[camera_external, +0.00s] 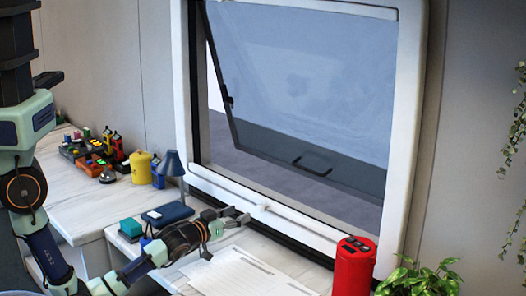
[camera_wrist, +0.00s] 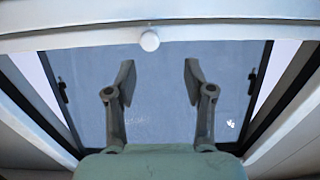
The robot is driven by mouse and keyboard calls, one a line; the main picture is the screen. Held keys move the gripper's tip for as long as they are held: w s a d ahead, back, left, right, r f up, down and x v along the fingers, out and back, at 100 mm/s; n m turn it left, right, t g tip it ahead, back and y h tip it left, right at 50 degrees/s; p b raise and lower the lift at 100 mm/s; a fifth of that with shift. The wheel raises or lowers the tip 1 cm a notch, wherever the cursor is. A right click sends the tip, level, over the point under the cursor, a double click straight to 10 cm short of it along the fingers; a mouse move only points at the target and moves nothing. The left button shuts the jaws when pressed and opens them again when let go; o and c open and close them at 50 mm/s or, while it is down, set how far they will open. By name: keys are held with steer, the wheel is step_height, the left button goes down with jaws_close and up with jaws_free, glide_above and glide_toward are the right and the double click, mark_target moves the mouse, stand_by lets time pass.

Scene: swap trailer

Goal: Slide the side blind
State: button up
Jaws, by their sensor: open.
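The side blind's white bar (camera_external: 285,217) runs along the bottom of the white window frame (camera_external: 412,80) in the external view. A small round white knob (camera_external: 262,208) sits on it. In the wrist view the bar (camera_wrist: 230,30) crosses the top of the picture, and the knob (camera_wrist: 149,41) stands out at its middle. My gripper (camera_external: 238,215) is open and empty, just left of the knob and apart from it in the external view. In the wrist view my gripper (camera_wrist: 158,75) has its two fingers spread, with the knob beyond the tips, roughly in line with the gap.
The tinted window pane (camera_external: 310,75) is tilted outward. A red cylinder (camera_external: 354,268) and a plant (camera_external: 420,280) stand at the front right. Papers (camera_external: 245,275), a blue lamp (camera_external: 172,165), a yellow canister (camera_external: 141,167) and tools (camera_external: 92,150) lie on the counter.

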mark_target(259, 208)
steer(key=shift+h, duration=0.3)
steer(key=x, duration=0.5)
steer(key=d+x, duration=0.1)
steer(key=x, duration=0.2)
steer(key=shift+s+f+p, duration=0.15)
steer(key=shift+s+p, duration=0.25)
steer(key=shift+s, duration=0.05)
steer(key=shift+a, duration=0.1)
jaws_close()
